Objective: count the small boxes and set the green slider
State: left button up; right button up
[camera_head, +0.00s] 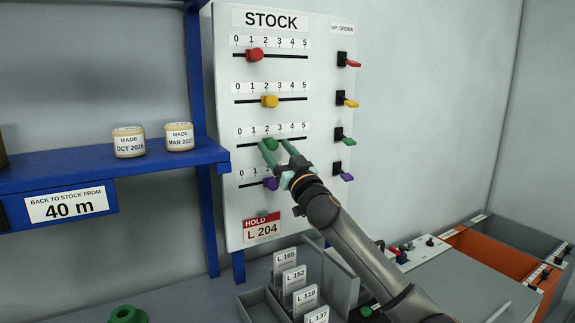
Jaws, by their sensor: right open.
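The green slider (270,144) sits at about 2 on its 0-to-5 scale, third row down on the white STOCK board (227,112). My right gripper (275,147) is open in front of the board, its two fingertips near the green slider, one on each side. I cannot tell whether they touch it. The red slider (255,55) is at about 1 and the yellow slider (269,101) at about 2. The purple slider (271,183) is partly hidden by my gripper. No small boxes can be made out clearly. My left gripper is not in view.
Red, yellow, green (344,136) and purple levers line the board's right side. A grey card holder (258,305) and an orange bin (490,250) are below. A green ring (128,314) lies at the bottom left.

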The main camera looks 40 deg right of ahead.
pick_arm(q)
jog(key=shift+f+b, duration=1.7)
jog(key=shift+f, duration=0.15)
pick_arm(e)
jog(key=v, duration=1.2)
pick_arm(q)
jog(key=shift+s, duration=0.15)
